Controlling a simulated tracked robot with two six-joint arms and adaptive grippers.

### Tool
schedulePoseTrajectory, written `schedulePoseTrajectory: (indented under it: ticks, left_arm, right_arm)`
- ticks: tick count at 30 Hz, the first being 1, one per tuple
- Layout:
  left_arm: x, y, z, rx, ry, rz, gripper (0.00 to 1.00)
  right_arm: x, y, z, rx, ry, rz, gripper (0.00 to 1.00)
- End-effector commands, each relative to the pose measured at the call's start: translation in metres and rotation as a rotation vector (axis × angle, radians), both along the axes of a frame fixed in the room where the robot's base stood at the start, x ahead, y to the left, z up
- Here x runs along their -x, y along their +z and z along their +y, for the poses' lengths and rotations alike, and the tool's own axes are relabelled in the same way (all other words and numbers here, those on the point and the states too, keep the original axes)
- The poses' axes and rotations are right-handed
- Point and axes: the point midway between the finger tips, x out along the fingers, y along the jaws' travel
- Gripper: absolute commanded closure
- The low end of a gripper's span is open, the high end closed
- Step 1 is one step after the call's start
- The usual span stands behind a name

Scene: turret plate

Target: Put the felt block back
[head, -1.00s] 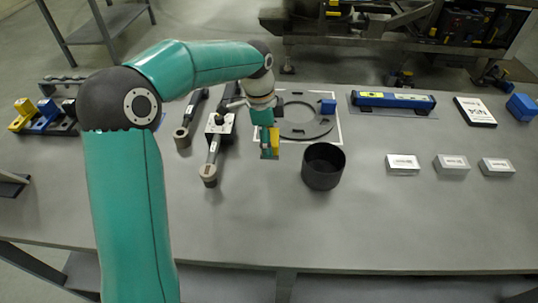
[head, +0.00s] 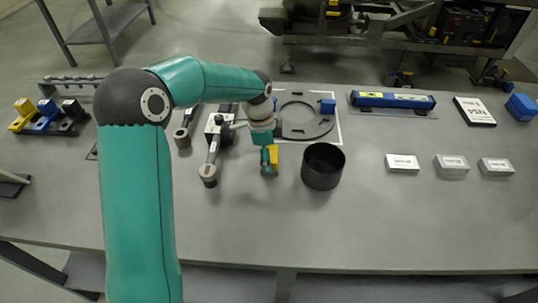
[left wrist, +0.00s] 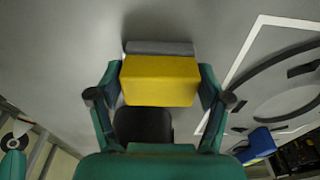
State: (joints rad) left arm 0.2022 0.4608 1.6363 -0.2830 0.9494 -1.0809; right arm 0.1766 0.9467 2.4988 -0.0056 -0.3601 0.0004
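A yellow block (left wrist: 160,80) with a grey layer along its far side sits between the fingers of my left gripper (left wrist: 160,88) in the left wrist view. A finger presses on each of its two sides. I take it for the felt block. In the head view the yellow block (head: 273,154) shows partly behind my left gripper (head: 267,162), just left of the black cup. I cannot tell how far it is above the table. My right gripper is in neither view.
The open black cup (head: 322,168) stands close to the right of my left gripper. Behind is a dark ring plate (head: 308,120) with a blue block (head: 327,106). The table front is clear.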

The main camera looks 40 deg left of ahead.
Motion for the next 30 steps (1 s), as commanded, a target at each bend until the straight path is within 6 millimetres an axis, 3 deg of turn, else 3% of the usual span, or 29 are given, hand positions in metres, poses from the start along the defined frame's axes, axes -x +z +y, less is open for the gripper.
schedulePoseTrajectory:
  ticks: [3, 17, 30]
  left_arm:
    - [0.0, 0.0, 0.0, 0.0, 0.0, 0.0, 0.03]
    - [0.0, 0.009, 0.001, -0.001, 0.001, -0.002, 0.03]
    - [0.005, 0.089, 0.01, -0.001, 0.002, -0.005, 0.03]
  right_arm:
    - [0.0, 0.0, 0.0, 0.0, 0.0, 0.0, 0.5]
    - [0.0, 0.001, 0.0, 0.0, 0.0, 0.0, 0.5]
    - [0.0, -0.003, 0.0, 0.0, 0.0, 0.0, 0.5]
